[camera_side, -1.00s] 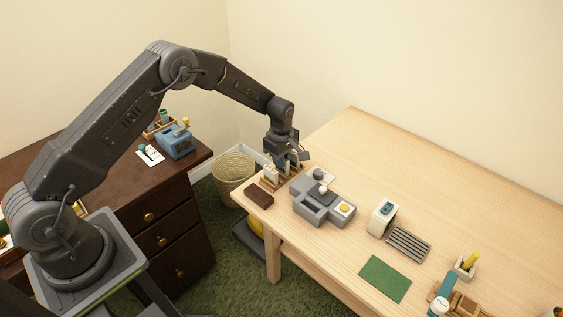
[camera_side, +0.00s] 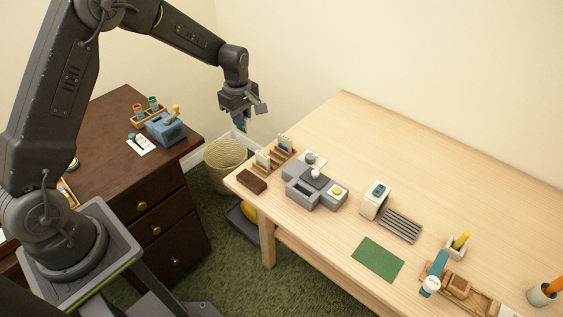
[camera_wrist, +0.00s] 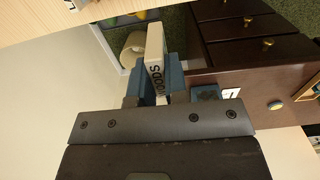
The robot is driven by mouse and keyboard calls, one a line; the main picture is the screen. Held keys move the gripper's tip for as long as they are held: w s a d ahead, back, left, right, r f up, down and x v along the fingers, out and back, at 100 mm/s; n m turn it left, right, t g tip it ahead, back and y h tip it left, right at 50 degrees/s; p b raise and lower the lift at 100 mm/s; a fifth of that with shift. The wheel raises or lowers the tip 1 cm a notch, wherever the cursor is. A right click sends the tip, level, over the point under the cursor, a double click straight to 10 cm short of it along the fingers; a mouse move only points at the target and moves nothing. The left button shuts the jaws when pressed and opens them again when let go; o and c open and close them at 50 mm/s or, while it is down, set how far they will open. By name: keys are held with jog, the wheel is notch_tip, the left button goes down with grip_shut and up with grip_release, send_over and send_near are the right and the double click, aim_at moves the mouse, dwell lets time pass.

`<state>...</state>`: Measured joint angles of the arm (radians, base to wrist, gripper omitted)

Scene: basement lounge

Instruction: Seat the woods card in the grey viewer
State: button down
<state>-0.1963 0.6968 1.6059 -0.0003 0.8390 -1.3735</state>
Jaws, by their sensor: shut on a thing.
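My gripper (camera_side: 242,118) is in the air left of the light table's far left corner, above the wicker basket. Its blue fingers (camera_wrist: 157,82) are shut on the woods card (camera_wrist: 155,50), a pale card with dark lettering reading WOODS along its edge. In the side view the card is too small to make out clearly between the fingers. The grey viewer (camera_side: 301,196) stands on the light table, to the right of and below my gripper, with a round knob on top and a yellow button at its right. The card is well apart from it.
A wooden rack (camera_side: 272,157) with pale cards stands left of the viewer, by a dark brown block (camera_side: 251,182). Right are a white device (camera_side: 376,196), a slatted grey rack (camera_side: 400,225) and a green mat (camera_side: 378,259). A blue device (camera_side: 166,130) is on the dark desk.

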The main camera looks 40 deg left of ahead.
jog(key=s+d, duration=0.2)
jog(key=d, duration=0.9)
send_over(303, 183)
jog(key=s, duration=0.2)
jog(key=f, duration=0.6)
jog(key=shift+w+d, duration=0.15)
jog(key=shift+d, duration=0.15)
jog(key=shift+d+f, duration=0.25)
jog(key=shift+f, duration=1.8)
